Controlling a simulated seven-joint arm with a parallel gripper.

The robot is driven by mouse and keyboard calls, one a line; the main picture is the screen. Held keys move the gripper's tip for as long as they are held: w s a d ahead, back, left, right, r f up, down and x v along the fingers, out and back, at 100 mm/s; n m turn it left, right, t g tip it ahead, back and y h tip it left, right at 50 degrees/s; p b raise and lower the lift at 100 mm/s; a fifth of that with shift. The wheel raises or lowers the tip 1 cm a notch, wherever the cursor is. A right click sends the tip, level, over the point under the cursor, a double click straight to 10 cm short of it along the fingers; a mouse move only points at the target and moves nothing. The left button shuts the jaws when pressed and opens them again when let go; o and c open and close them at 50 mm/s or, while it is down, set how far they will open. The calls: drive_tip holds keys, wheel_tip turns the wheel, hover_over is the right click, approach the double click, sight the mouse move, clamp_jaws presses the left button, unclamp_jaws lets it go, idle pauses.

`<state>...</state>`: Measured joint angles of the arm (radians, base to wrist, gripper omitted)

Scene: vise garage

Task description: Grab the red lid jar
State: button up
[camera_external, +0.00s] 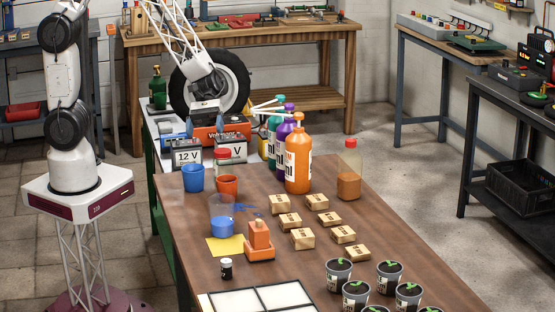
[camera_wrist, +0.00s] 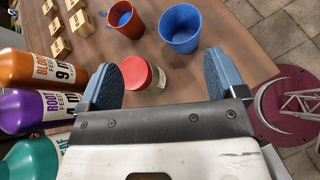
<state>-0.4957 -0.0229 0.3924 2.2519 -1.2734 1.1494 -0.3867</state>
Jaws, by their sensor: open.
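The red lid jar (camera_wrist: 155,76) is a small clear jar with a red lid. In the wrist view it stands between my gripper's two blue fingers, nearer the left finger, and I cannot tell its exact depth relative to the fingertips. In the external view the jar (camera_external: 222,156) stands on the brown table behind the orange cup. My gripper (camera_wrist: 163,65) is open and empty. In the external view my gripper (camera_external: 204,126) is above the back end of the table, behind the jar, with its blue fingers apart.
An orange cup (camera_external: 228,186) and a blue cup (camera_external: 193,178) stand just in front of the jar. Black-and-white 12 V batteries (camera_external: 186,154) are beside and behind it. Orange, purple and teal pump bottles (camera_external: 297,160) stand to its right. Small wooden blocks (camera_external: 290,221) lie farther forward.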

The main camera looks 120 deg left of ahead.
sight(223, 152)
drive_tip(key=w+a+f+n+t, duration=0.1)
drive_tip(key=a+f+n+t, duration=0.1)
drive_tip(key=a+f+n, duration=0.1)
drive_tip(key=w+a+f+n, duration=0.1)
drive_tip(key=a, duration=0.1)
drive_tip(key=shift+w+a+f+t, duration=0.2)
drive_tip(key=shift+w+t, duration=0.1)
drive_tip(key=shift+t, duration=0.1)
drive_tip(key=shift+x, duration=1.3)
drive_tip(key=shift+d, duration=0.1)
drive_tip(key=shift+x, duration=2.5)
drive_tip(key=shift+d+r, duration=0.15)
drive_tip(key=shift+c, duration=0.3)
drive_tip(key=c, duration=1)
